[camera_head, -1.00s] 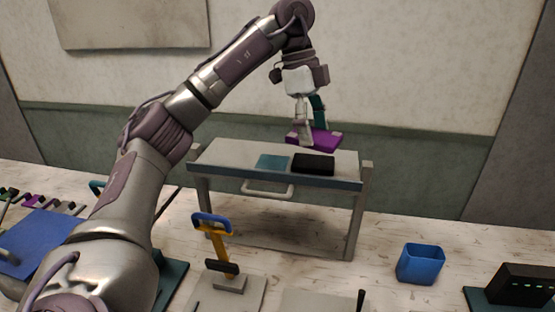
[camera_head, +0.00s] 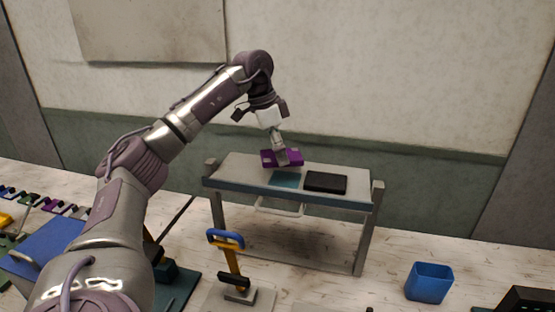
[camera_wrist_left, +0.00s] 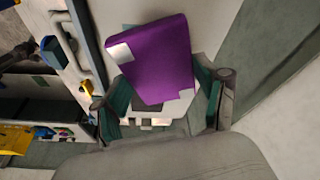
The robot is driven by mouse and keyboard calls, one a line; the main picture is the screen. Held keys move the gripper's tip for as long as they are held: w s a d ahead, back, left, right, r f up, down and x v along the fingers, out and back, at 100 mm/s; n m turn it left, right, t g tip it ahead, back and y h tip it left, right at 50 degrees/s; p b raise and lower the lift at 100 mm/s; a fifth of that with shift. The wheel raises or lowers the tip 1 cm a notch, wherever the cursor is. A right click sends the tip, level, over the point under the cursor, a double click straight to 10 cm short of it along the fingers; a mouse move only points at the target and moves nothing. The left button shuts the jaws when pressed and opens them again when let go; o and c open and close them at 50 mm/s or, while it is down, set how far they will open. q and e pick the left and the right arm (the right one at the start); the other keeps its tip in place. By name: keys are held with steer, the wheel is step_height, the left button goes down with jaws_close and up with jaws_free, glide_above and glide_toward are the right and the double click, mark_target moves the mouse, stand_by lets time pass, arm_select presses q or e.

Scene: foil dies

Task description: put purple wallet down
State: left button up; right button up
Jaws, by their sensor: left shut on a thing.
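The purple wallet (camera_head: 268,158) is in my left gripper (camera_head: 281,152), which is shut on it. I cannot tell whether the wallet touches the bench top. My right gripper is not in view.
A teal pad (camera_head: 285,179) and a black flat object (camera_head: 326,182) lie side by side on the bench. A blue bin (camera_head: 429,284) stands at right. A yellow-and-blue handled tool (camera_head: 231,262) stands in front. The bench's left end is clear.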

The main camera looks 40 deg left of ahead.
mark_target(274, 153)
arm_select(q)
steer(key=shift+a+f, duration=0.4)
steer(key=shift+f, duration=0.05)
step_height(274, 153, down, 3)
steer(key=shift+f+p, duration=0.1)
steer(key=shift+p, duration=0.6)
steer(key=shift+f, duration=0.2)
steer(key=o, duration=1.2)
steer(key=shift+f, duration=0.1)
steer(key=shift+c, duration=0.2)
steer(key=shift+r, duration=0.5)
steer(key=b+v, duration=0.1)
steer(key=v, duration=0.9)
steer(key=shift+a+r+b, duration=0.1)
steer(key=shift+r+b, duration=0.15)
steer(key=shift+b, duration=0.1)
steer(key=shift+s+a+r, duration=0.1)
steer(key=shift+s+r, duration=0.05)
steer(key=shift+r, duration=0.15)
